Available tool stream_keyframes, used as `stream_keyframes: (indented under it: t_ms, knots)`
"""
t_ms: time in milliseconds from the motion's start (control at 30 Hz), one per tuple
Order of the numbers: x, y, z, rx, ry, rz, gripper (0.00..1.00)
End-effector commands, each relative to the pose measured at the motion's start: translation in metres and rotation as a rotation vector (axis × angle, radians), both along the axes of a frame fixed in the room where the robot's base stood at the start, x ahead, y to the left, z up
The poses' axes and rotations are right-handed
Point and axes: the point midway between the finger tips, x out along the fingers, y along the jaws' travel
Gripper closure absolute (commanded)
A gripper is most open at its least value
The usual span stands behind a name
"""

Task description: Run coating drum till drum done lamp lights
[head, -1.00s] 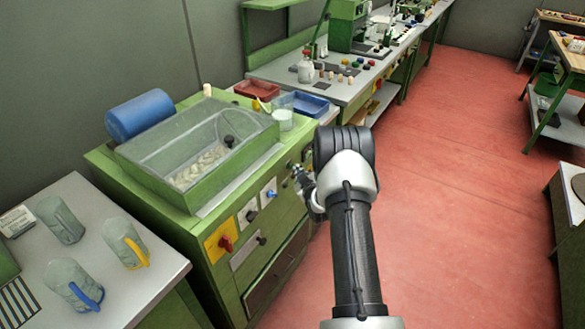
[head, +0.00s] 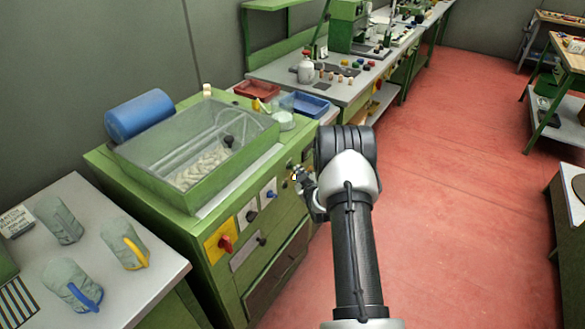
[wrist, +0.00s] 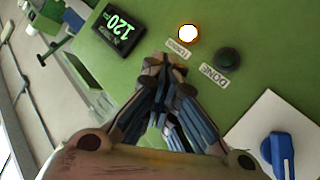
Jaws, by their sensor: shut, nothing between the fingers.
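The coating drum (head: 185,130) is a clear-sided trough on a green cabinet (head: 180,215), with pale stoppers (head: 203,168) inside. In the wrist view, the green panel has a display (wrist: 120,28) reading 120. A round lamp (wrist: 187,34) glows white-orange above a small label. The lamp (wrist: 228,60) beside the DONE label is dark. A blue knob (wrist: 280,155) sits on a white plate at lower right. My gripper (wrist: 164,66) is shut and empty, its tips in front of the panel just below the lit lamp; I cannot tell whether they touch it.
A red knob (head: 224,242) on a yellow plate sits on the cabinet front. Red and blue trays (head: 310,104) and a beaker (head: 283,120) stand behind the drum.

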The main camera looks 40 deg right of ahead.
Motion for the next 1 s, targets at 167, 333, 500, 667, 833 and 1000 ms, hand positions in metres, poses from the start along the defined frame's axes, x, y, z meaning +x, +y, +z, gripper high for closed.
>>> stream_keyframes:
  t_ms: [167, 333, 500, 667, 833, 1000]
  knots:
    - [-0.008, -0.003, 0.000, 0.001, 0.001, -0.001, 1.00]
    - [-0.008, -0.003, 0.000, 0.001, 0.001, -0.001, 1.00]
    - [-0.009, -0.004, 0.000, 0.001, 0.001, -0.001, 1.00]
    - [-0.018, -0.008, 0.000, 0.001, 0.002, -0.002, 1.00]
    - [-0.034, -0.014, 0.000, 0.002, 0.002, -0.003, 1.00]
    - [-0.050, -0.021, -0.001, 0.002, 0.002, -0.003, 1.00]
